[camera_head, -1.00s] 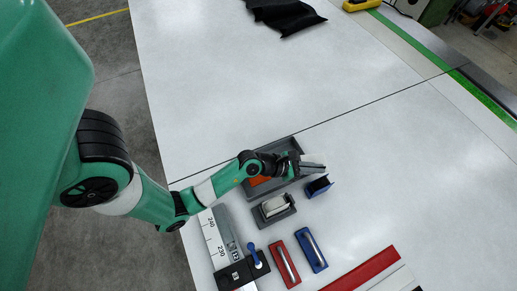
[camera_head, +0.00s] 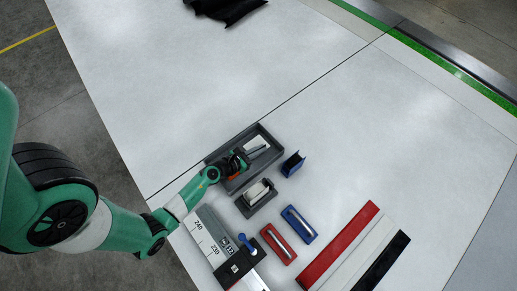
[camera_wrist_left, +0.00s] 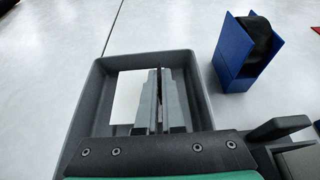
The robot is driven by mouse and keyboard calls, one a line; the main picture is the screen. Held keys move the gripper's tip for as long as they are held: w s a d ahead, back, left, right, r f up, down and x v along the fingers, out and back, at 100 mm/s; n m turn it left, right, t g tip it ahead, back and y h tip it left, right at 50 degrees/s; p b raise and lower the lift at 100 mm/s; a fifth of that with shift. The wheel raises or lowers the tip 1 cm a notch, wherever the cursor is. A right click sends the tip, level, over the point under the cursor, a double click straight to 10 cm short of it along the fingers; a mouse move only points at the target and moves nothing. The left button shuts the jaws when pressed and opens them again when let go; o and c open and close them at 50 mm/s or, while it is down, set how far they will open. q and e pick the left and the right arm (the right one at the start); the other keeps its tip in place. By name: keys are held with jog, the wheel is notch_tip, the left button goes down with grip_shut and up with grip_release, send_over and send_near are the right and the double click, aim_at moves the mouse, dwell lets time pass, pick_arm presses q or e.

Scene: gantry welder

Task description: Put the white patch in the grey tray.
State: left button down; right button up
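The grey tray (camera_head: 217,157) lies on the table in the head view, and its rim shows in the left wrist view (camera_wrist_left: 84,100). The white patch (camera_head: 261,141) is within the tray's outline, partly covered by my left gripper's fingers. My right gripper is out of view.
A blue holder (camera_head: 292,164) stands right of the tray. A grey holder with a pale block (camera_head: 257,196), red (camera_head: 278,244) and blue (camera_head: 299,224) handled blocks, and a ruler tool (camera_head: 211,235) lie nearer. Black cloth (camera_head: 228,8) lies far off. The table's middle is clear.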

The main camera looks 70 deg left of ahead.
aim_at(259, 157)
pick_arm(q)
notch_tip(259, 157, down, 4)
jog(key=b, duration=0.3)
jog(key=shift+r, duration=0.25)
jog(key=shift+f, duration=0.25)
jog(key=c, duration=1)
grip_release()
jog(key=shift+c, duration=0.2)
jog(key=shift+s+r, duration=0.2)
jog(key=shift+r, duration=0.15)
jog(key=p+v, duration=0.1)
jog(key=v, duration=0.9)
jog(key=shift+s, duration=0.3)
jog(key=shift+s+d+r, duration=0.3)
jog(key=shift+s, duration=0.1)
